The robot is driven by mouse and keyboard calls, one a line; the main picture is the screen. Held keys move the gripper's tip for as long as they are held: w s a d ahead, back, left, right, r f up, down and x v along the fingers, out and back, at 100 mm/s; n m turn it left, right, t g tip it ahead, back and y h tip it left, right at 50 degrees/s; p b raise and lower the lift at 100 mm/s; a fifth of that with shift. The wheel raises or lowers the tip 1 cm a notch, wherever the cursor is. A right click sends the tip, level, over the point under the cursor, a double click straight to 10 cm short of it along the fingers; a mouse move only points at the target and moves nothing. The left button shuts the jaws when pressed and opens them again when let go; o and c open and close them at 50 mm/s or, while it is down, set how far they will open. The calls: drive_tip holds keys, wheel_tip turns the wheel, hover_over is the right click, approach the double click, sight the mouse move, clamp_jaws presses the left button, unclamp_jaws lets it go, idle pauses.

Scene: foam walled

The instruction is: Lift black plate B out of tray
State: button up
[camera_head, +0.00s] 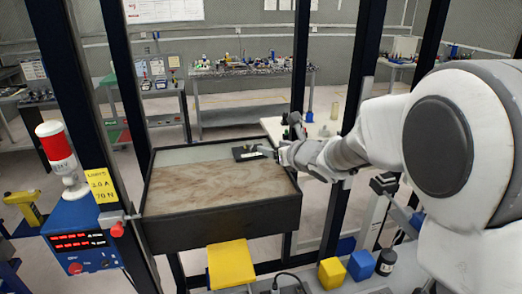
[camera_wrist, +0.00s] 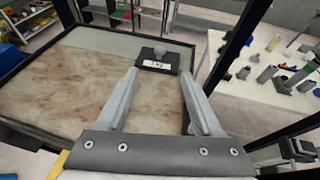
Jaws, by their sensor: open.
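A small black plate (camera_head: 242,150) lies near the far right part of the shallow, dark-walled tray (camera_head: 220,222), whose bottom looks marbled brown with a grey strip at the back. My gripper (camera_head: 268,152) reaches in over the tray's right side. In the wrist view its two fingers (camera_wrist: 159,75) are apart and empty, their tips just short of the plate, one towards each side of it.
Dark upright posts (camera_head: 127,75) stand around the tray. A yellow block (camera_head: 231,265) sits at its front, and a blue control box (camera_head: 82,240) with a red-white lamp (camera_head: 60,155) stands at left. A white table (camera_wrist: 265,70) with loose parts lies to the right.

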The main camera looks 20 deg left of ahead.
drive_tip(key=p, duration=0.3)
approach(249, 142)
drive_tip(key=shift+w+a+r, duration=0.15)
drive_tip(key=shift+w+a, duration=0.3)
drive_tip(key=shift+a, duration=0.05)
drive_tip(key=shift+w+a+f+p, duration=1)
drive_tip(key=shift+w+a+f, duration=0.25)
drive_tip(key=shift+w+f, duration=0.15)
drive_tip(key=shift+x, duration=0.85)
clamp_jaws()
drive_tip(key=shift+r, duration=0.3)
